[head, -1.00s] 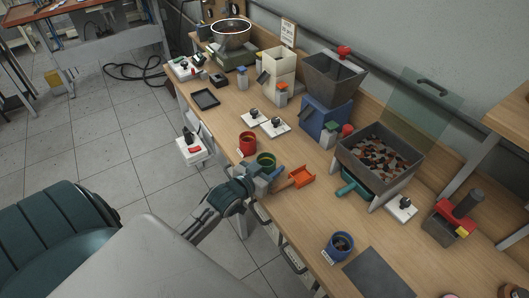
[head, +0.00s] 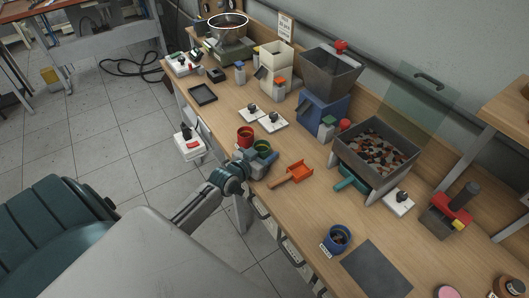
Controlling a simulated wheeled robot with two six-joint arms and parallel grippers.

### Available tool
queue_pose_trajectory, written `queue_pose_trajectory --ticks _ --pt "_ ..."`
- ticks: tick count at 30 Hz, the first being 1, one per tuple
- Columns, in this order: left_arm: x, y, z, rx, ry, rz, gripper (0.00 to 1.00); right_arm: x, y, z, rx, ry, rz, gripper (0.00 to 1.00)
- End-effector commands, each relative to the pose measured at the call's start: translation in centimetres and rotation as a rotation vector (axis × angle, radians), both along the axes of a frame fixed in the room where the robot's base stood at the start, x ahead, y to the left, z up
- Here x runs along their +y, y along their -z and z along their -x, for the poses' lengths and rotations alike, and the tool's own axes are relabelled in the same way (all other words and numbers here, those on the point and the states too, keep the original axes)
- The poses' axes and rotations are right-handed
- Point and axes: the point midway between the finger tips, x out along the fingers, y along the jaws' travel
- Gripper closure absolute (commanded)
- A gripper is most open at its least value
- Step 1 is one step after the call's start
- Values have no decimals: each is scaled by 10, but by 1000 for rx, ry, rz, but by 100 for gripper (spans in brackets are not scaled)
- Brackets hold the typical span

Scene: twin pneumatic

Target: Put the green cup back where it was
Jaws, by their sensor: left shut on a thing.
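The green cup (head: 263,147) is on or just above the near edge of the workbench, right beside the red cup (head: 245,135). Its open top faces up, and I cannot tell whether its base touches the bench. My left gripper (head: 257,158) is shut on the green cup from the near side and hides its lower part. A blue cup (head: 327,246) with dark contents stands farther right along the bench edge. My right gripper is not in view.
An orange scoop (head: 298,170) lies just right of my left gripper. White pads with black knobs (head: 272,122) sit behind the cups. A grey bin of mixed pieces (head: 345,153) and a dark hopper (head: 325,72) stand at the back.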

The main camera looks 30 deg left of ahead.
Motion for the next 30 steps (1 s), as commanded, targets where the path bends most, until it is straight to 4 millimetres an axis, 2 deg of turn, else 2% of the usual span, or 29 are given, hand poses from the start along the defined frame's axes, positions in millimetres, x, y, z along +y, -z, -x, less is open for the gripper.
queue_pose_trajectory --ticks 3,4,6,7,18,24,30 --pt "0 4 0 0 0 0 75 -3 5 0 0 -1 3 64" --pt "0 3 0 0 0 0 44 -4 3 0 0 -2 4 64" --pt "0 3 0 0 0 0 30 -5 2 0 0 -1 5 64" --pt "0 3 0 0 0 0 28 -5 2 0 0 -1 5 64" --pt "0 -3 1 1 0 0 28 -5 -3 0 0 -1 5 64" --pt "2 -9 33 4 2 -4 28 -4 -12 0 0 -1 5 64" --pt "6 -22 76 6 0 -4 28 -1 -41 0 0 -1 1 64"
